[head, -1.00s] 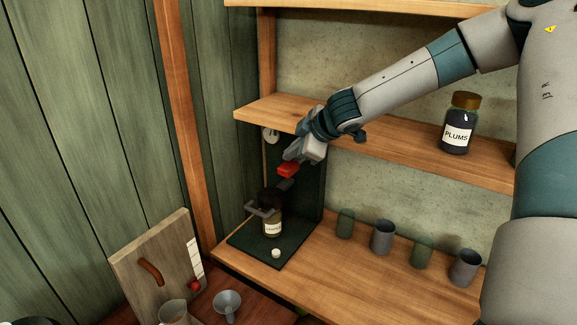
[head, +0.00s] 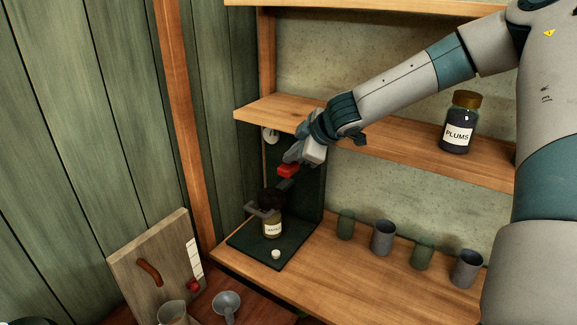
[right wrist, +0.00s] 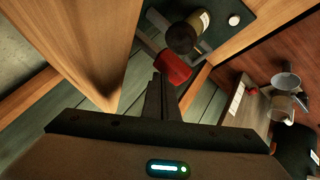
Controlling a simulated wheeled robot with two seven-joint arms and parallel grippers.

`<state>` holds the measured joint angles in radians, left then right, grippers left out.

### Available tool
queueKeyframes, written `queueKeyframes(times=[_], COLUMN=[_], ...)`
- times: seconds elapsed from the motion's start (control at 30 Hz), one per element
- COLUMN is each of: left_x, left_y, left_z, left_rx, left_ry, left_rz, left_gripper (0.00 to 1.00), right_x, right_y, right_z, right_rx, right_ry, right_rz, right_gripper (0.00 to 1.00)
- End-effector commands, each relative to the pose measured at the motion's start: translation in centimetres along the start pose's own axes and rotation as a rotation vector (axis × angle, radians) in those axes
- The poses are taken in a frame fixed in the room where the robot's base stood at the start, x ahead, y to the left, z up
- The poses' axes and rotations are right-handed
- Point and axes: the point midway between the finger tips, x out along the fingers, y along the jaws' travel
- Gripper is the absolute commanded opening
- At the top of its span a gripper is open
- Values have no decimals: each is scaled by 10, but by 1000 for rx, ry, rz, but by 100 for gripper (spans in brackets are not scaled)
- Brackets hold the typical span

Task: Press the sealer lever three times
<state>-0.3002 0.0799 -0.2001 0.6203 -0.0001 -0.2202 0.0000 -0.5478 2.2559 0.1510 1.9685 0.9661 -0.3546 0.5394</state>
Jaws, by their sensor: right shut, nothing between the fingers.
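The sealer stands on the lower shelf at the left, with a dark green base (head: 262,252) and an upright back plate. Its lever ends in a red handle (head: 287,171), which also shows in the right wrist view (right wrist: 173,68). A labelled jar (head: 272,228) stands upright on the base under the dark sealing head (head: 271,198). My right gripper (head: 291,157) is shut and empty, just above the red handle. In the right wrist view its fingers (right wrist: 157,84) are together beside the handle; I cannot tell whether they touch it. My left gripper is not in view.
A middle shelf (head: 400,146) runs close behind my right gripper and holds a PLUMS jar (head: 458,124). Several cups, including a grey one (head: 383,237), stand right of the sealer. A wooden board (head: 157,265) and a funnel (head: 227,303) are at lower left.

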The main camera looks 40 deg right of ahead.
Motion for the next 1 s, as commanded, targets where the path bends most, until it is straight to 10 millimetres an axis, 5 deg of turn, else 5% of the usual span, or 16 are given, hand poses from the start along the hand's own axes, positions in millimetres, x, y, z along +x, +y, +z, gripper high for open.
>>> queueKeyframes(times=[1.0], left_x=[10], left_y=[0], left_z=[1], left_rx=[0], left_ry=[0], left_rz=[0], left_gripper=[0], right_x=[8], right_y=[-6], right_z=[6], right_rx=[0], right_ry=[-1], right_rz=[0], right_gripper=[0])
